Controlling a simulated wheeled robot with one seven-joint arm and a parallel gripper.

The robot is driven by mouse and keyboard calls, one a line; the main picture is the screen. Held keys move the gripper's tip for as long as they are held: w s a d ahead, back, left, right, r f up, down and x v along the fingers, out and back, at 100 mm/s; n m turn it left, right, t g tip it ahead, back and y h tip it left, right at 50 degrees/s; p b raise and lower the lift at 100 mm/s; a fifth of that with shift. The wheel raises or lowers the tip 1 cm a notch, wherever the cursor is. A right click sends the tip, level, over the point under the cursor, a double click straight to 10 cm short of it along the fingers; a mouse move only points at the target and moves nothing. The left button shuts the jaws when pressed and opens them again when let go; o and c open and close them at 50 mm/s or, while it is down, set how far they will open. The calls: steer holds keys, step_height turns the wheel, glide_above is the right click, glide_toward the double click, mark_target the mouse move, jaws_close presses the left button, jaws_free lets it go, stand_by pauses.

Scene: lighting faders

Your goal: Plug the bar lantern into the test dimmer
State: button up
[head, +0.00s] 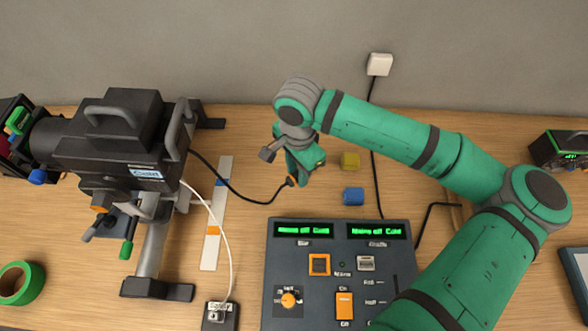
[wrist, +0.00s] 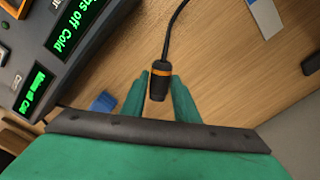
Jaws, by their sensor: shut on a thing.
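The bar lantern (head: 110,140), a large black lamp on a stand, is at the left of the head view. Its black cable (head: 235,192) runs to a black plug with an orange band (wrist: 159,80). My gripper (head: 292,178) is shut on this plug, which sits between the green fingertips in the wrist view. The test dimmer (head: 330,290) is a dark console below and right of the plug, with two green displays. It has an orange-framed square socket (head: 319,264) and a grey socket (head: 366,263). The plug is apart from both.
A blue block (head: 353,196) and a yellow block (head: 350,161) lie behind the dimmer. A white cable (head: 222,232) runs from the lantern to a small grey box (head: 220,316). A pale strip (head: 214,225) and green tape (head: 20,283) lie left. Black mains cable runs from the wall outlet (head: 380,64).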

steer(key=shift+w+d+f, duration=0.1)
steer(key=shift+w+f, duration=0.1)
steer(key=shift+f, duration=0.45)
steer(key=shift+s+f, duration=0.1)
steer(key=shift+f, duration=0.2)
step_height(320, 180, down, 2)
steer(key=shift+s+d, duration=0.1)
steer(key=shift+f, duration=0.45)
steer(key=o, duration=1.1)
steer(key=shift+r, duration=0.1)
